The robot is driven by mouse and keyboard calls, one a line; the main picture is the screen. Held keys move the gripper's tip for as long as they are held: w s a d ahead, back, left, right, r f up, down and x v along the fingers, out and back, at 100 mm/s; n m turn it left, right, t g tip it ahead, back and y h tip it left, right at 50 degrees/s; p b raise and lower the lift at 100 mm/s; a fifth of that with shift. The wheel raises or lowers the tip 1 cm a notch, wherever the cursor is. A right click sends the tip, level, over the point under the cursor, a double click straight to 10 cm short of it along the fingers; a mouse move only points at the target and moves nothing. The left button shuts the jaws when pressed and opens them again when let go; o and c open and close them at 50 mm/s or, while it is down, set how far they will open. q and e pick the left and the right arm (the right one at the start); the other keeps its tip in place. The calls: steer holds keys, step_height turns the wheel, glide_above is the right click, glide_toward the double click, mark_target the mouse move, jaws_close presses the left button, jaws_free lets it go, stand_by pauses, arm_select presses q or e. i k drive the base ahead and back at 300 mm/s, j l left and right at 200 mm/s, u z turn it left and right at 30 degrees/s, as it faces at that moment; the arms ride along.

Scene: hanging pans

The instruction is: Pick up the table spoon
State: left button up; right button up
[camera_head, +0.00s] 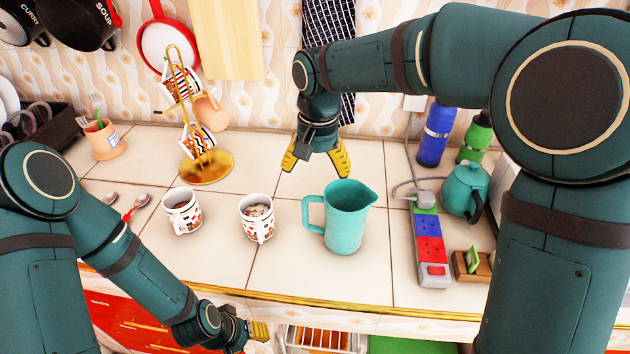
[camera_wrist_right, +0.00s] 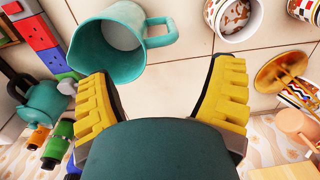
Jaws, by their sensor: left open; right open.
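Two spoons lie on the tiled counter at the left in the head view: one silver spoon (camera_head: 109,198) and one with a red part on its handle (camera_head: 138,203). My left arm partly hides them, and I cannot tell which is the table spoon. My left gripper (camera_head: 260,333) is low, in front of the counter's front edge, away from the spoons; it is open and empty. My right gripper (camera_head: 316,168) is open and empty above the back of the counter, behind the teal pitcher. Its yellow fingers (camera_wrist_right: 162,88) also show in the right wrist view, with no spoon between them.
Two patterned mugs (camera_head: 183,214) (camera_head: 257,220) and a teal pitcher (camera_head: 349,222) stand mid-counter. A gold mug stand (camera_head: 207,168) is behind them. A power strip (camera_head: 430,250), a teal teapot (camera_head: 465,190) and bottles (camera_head: 435,135) are at the right. A terracotta cup (camera_head: 104,142) stands back left.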

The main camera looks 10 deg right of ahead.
mark_target(144, 198)
steer(key=k, duration=1)
